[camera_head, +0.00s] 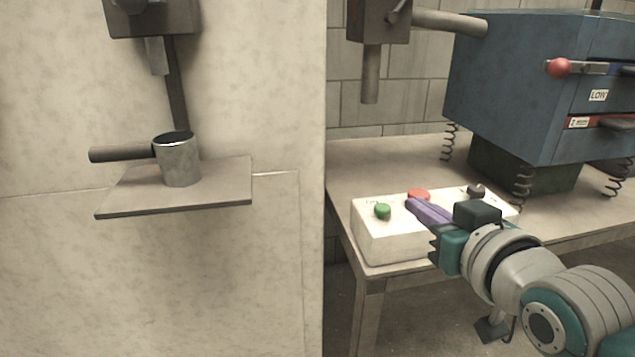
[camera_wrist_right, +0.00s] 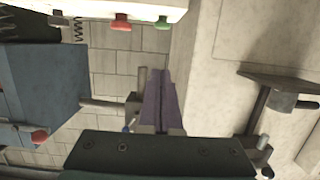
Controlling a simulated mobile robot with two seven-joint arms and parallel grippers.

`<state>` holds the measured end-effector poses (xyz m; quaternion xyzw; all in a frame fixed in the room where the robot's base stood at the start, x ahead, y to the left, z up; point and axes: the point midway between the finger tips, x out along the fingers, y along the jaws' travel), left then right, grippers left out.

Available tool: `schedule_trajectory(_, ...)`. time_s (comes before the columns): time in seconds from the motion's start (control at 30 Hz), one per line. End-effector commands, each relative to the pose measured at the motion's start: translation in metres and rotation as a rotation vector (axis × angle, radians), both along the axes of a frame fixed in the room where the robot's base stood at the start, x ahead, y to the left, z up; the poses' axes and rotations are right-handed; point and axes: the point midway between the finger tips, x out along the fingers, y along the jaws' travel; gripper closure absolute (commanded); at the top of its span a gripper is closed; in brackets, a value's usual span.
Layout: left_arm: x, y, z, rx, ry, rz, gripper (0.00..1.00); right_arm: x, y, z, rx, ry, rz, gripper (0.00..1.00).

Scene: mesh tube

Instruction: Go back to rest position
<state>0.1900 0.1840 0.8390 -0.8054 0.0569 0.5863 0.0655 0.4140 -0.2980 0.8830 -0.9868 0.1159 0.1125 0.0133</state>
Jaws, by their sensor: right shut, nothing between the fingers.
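My right gripper (camera_head: 412,204) reaches in from the lower right in the head view, with its purple fingers closed together and nothing between them. Its fingertips show in front of the white button box (camera_head: 385,245), close to the red button (camera_head: 418,194); I cannot tell whether they touch it. The closed purple fingers also show in the right wrist view (camera_wrist_right: 158,95), pointing up the picture below the button box (camera_wrist_right: 100,8). My left gripper is in neither view.
The box, with a green button (camera_head: 382,211) and a dark knob (camera_head: 476,191), stands on a table (camera_head: 360,160). A blue machine (camera_head: 500,95) on springs stands behind. At left, a wall shelf (camera_head: 225,185) holds a metal cylinder (camera_head: 180,163).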

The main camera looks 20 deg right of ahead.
Motion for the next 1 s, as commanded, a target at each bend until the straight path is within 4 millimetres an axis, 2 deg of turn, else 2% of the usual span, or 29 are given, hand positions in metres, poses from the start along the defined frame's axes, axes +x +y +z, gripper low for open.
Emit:
schedule_trajectory(0.47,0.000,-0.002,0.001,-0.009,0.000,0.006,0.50,0.000,0.000,0.001,0.000,0.002,0.001,1.00)
schedule_trajectory(0.57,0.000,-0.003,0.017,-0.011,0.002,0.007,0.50,-0.005,0.005,0.013,0.000,0.046,0.016,1.00)
schedule_trajectory(0.63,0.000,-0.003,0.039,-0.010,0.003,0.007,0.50,-0.014,0.015,0.029,0.001,0.122,0.041,1.00)
schedule_trajectory(0.77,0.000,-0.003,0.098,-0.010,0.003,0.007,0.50,-0.052,0.045,0.067,0.007,0.359,0.121,1.00)
schedule_trajectory(0.83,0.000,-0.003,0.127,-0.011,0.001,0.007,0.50,-0.082,0.064,0.087,0.009,0.506,0.170,1.00)
schedule_trajectory(1.0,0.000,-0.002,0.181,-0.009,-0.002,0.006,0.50,-0.159,0.097,0.132,0.007,0.813,0.273,1.00)
